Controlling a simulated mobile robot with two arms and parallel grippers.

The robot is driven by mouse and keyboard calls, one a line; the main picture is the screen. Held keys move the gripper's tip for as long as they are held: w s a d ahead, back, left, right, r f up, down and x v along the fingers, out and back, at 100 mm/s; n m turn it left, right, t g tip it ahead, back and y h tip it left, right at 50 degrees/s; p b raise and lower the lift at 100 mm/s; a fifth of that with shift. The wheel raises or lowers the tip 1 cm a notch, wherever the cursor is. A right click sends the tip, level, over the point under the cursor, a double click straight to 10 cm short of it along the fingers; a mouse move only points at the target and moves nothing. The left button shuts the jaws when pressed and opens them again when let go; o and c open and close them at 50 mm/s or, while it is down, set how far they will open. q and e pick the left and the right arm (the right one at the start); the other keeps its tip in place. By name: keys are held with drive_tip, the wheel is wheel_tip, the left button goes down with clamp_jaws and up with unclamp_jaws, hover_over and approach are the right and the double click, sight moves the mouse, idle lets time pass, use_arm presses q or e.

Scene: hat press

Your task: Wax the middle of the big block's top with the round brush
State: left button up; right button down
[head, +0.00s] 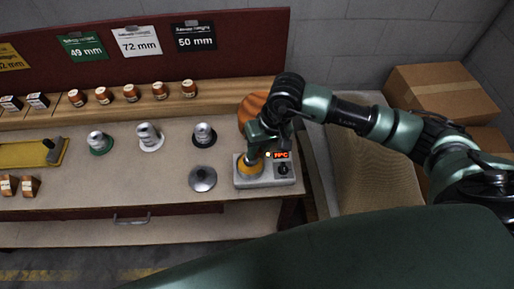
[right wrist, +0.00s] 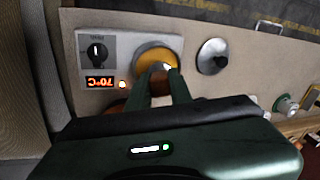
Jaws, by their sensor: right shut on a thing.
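My right gripper (head: 262,144) is shut on a brown round brush (right wrist: 152,78), mostly hidden between the fingers. In the right wrist view the gripper (right wrist: 163,82) holds the brush over or in the yellow wax pot (right wrist: 157,55). In the head view the yellow wax pot (head: 247,169) sits on the left of a grey heater (head: 283,180) with a red display and a dark knob. I cannot tell whether the brush touches the wax. A big striped wooden block (head: 250,107) stands behind the gripper, partly hidden by my arm. My left gripper is not in view.
A grey lid with a knob (head: 203,179) lies left of the heater. Several metal pieces on coloured bases (head: 149,137) stand further left. Small wooden pieces (head: 131,93) line the back ledge. Cardboard boxes (head: 440,95) are at the right. The bench front is mostly clear.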

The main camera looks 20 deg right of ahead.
drive_tip(key=shift+f+b, duration=0.65)
drive_tip(key=shift+b, duration=0.2)
idle(1.1)
drive_tip(key=shift+s+f+b, duration=0.1)
drive_tip(key=shift+f+b, duration=0.05)
drive_tip(key=shift+b, duration=0.4)
idle(2.0)
wheel_tip(320, 180, up, 2)
drive_tip(key=shift+r+p, duration=0.15)
drive_tip(key=shift+p, duration=0.25)
drive_tip(key=shift+r+p, duration=0.65)
drive_tip(key=shift+r, duration=1.85)
